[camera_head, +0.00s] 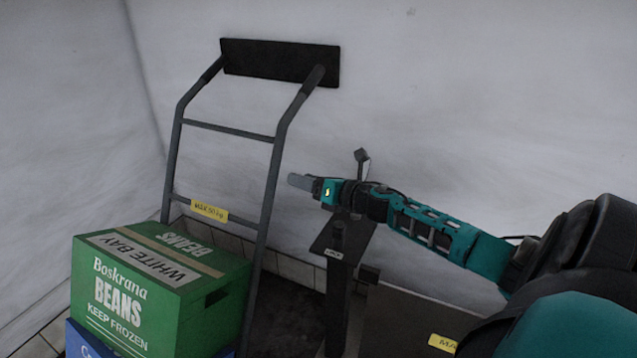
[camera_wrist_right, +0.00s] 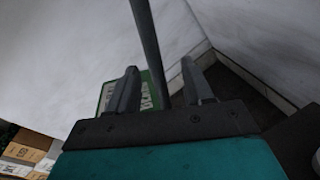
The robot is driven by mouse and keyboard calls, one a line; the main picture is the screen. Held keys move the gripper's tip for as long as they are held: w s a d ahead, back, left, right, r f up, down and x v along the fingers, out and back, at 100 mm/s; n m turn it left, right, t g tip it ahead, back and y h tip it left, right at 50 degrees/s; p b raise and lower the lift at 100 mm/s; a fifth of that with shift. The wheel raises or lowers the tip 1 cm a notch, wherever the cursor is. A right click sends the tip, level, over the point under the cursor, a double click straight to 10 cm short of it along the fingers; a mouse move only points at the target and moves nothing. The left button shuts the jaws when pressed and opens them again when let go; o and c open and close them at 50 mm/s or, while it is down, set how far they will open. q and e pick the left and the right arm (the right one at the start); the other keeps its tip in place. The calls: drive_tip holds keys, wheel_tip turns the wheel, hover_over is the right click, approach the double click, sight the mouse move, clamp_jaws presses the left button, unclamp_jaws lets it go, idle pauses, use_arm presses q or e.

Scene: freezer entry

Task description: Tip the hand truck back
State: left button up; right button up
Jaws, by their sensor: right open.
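The hand truck (camera_head: 268,195) stands near the white wall, with grey tubular rails, crossbars and dark grips. A yellow weight label (camera_head: 209,209) is on a lower crossbar. A green beans box (camera_head: 150,285) sits in front of its frame, above a blue box (camera_head: 88,345). My right gripper (camera_head: 298,181) points left, close to the truck's right rail. In the right wrist view my right gripper (camera_wrist_right: 160,85) is open and empty. A rail (camera_wrist_right: 146,40) appears between its fingers, seemingly beyond the tips; contact is not clear. My left gripper is not in view.
A black panel (camera_head: 280,62) is at the truck's grips; whether it is fixed to the wall is unclear. A dark post with a flat plate (camera_head: 343,235) stands below my right forearm. Brown boxes (camera_wrist_right: 28,148) show at lower left in the wrist view.

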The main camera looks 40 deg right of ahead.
drive_tip(key=shift+s+d+r, duration=0.15)
drive_tip(key=shift+s, duration=0.75)
drive_tip(key=shift+s+d+r, duration=0.1)
drive_tip(key=shift+s, duration=0.75)
